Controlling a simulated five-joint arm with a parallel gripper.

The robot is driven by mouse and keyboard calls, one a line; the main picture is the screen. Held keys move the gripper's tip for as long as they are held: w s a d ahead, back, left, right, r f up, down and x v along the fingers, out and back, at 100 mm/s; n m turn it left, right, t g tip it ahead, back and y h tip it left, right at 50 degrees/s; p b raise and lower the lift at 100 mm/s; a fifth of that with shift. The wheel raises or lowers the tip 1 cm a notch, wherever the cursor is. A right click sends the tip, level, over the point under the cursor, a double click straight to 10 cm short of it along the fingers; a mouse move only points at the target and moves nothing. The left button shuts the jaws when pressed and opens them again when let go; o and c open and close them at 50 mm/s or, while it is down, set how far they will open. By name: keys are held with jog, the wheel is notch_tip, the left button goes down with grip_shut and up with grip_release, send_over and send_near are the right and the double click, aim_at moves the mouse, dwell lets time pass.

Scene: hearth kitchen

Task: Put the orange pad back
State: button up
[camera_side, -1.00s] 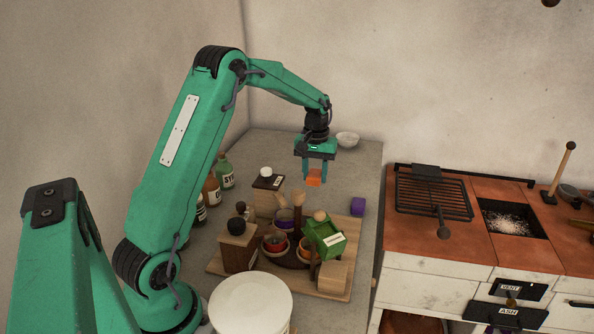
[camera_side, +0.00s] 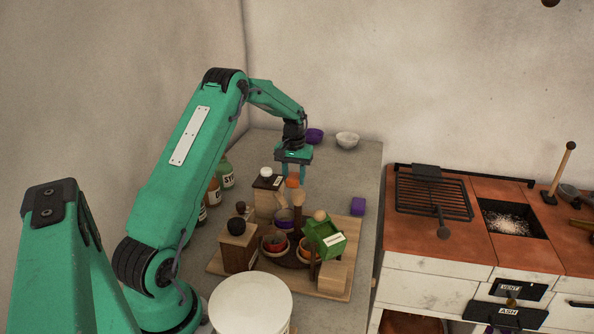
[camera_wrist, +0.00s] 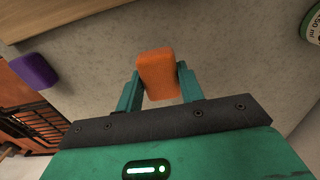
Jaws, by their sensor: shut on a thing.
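The orange pad (camera_wrist: 158,74) is a small rounded block between the two fingers of my gripper (camera_wrist: 160,88) in the wrist view. My gripper is shut on it. In the side view, my gripper (camera_side: 293,176) holds the orange pad (camera_side: 292,182) above the counter, behind the wooden board (camera_side: 340,280) and its crowded containers. The pad's lower part is close to the tops of the containers in the picture; I cannot tell its exact height.
A purple block (camera_side: 358,206) lies at the board's right; it also shows in the wrist view (camera_wrist: 34,71). Bottles (camera_side: 225,172) stand left. A green box (camera_side: 325,237) leans on the board.

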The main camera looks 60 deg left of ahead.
aim_at(294, 186)
jog(key=shift+f, duration=1.95)
jog(key=shift+f, duration=0.1)
jog(key=o, duration=0.9)
jog(key=shift+o, duration=0.2)
notch_tip(294, 186, up, 12)
jog(key=shift+f, duration=0.1)
jog(key=shift+r, duration=0.2)
